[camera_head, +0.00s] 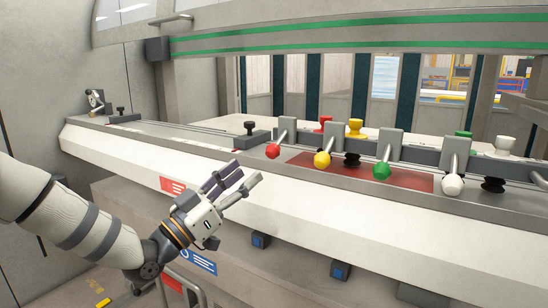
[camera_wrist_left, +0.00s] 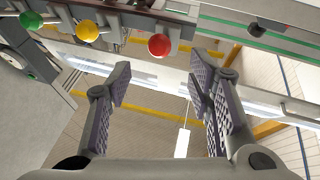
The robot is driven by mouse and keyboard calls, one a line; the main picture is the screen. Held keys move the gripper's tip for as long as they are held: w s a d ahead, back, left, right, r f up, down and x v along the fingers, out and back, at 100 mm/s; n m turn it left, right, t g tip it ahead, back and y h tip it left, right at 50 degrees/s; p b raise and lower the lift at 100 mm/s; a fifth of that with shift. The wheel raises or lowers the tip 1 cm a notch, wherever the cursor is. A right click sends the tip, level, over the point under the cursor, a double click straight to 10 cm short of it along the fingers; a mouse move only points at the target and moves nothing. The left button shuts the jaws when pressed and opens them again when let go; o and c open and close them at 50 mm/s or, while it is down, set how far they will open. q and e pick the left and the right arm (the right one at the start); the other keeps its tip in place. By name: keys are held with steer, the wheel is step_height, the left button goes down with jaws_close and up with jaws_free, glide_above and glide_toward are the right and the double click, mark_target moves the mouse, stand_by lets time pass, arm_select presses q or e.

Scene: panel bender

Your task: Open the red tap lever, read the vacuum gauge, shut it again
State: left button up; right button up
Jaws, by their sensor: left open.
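The red tap lever (camera_head: 272,151) ends in a red ball and slants down from its grey block on the bench. Its ball also shows in the left wrist view (camera_wrist_left: 159,45), at the top and beyond the fingertips. My left gripper (camera_head: 247,174) is open and empty, a little left of and below the red ball, apart from it. In the left wrist view the two padded fingers (camera_wrist_left: 160,80) stand wide apart with nothing between them. My right gripper is not in view.
Levers with yellow (camera_head: 322,160), green (camera_head: 382,171) and white (camera_head: 453,184) balls stand in a row to the right. A black knob (camera_head: 249,128) stands just left of the red lever. A green-striped beam (camera_head: 370,32) spans above. Open room lies before the bench's white front.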

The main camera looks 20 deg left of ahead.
mark_target(268, 156)
arm_select(q)
steer(key=x, duration=0.9)
steer(key=shift+w+d, duration=0.25)
steer(key=shift+w, duration=0.05)
steer(key=shift+c, duration=0.2)
jaws_close()
